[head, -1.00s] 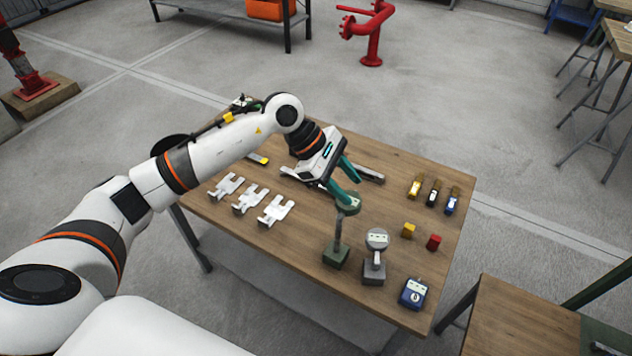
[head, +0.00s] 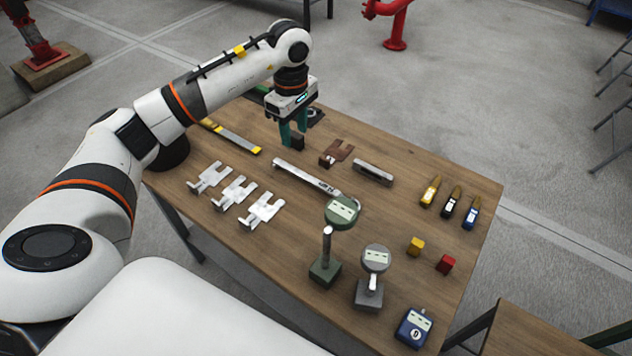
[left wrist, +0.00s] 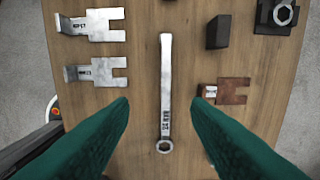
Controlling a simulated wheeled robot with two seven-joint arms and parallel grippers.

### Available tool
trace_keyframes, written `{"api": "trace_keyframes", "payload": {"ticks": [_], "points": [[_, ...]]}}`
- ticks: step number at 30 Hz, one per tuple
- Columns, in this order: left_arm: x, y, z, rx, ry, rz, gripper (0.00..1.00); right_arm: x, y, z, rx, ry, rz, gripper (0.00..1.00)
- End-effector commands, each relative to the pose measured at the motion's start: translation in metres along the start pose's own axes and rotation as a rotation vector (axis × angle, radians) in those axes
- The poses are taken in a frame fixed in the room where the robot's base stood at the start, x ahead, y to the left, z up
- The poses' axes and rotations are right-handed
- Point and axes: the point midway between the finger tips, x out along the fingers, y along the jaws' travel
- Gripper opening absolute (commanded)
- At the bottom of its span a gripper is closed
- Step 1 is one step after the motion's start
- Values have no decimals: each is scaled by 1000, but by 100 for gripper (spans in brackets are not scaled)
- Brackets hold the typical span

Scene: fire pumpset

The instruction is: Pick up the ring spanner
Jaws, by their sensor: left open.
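The ring spanner (head: 310,179) is a long silver bar lying flat on the wooden table (head: 400,272). In the left wrist view the spanner (left wrist: 166,90) runs lengthwise, its ring end near the bottom and its shank between my fingers in the picture. My left gripper (head: 291,138) has green fingers, points down and is open and empty. In the left wrist view the gripper (left wrist: 162,104) has its fingertips on either side of the spanner, apparently above it and not touching. My right gripper is not in view.
Silver forked plates (head: 233,192) lie left of the spanner. A brown forked plate (head: 338,152), a black block (head: 297,143) and a grey bar (head: 373,172) lie beyond it. A green-based gauge (head: 325,268) and a grey gauge (head: 370,290) stand at the front, close to the ring end.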

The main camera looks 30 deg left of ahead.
Motion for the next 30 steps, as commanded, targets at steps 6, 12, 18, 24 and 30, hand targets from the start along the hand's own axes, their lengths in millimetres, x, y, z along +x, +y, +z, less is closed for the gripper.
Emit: {"api": "trace_keyframes", "payload": {"ticks": [6, 12, 18, 24, 30], "points": [[23, 0, 0, 0, 2, -1, 44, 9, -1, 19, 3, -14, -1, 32], [46, 0, -1, -1, 3, 3, 44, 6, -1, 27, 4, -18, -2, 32], [80, 0, -1, 0, 4, 2, 44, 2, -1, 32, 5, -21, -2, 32], [94, -1, 0, -1, 3, -1, 44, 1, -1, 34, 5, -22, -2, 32], [113, -3, 1, -1, 4, 2, 44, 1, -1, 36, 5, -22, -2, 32]]}}
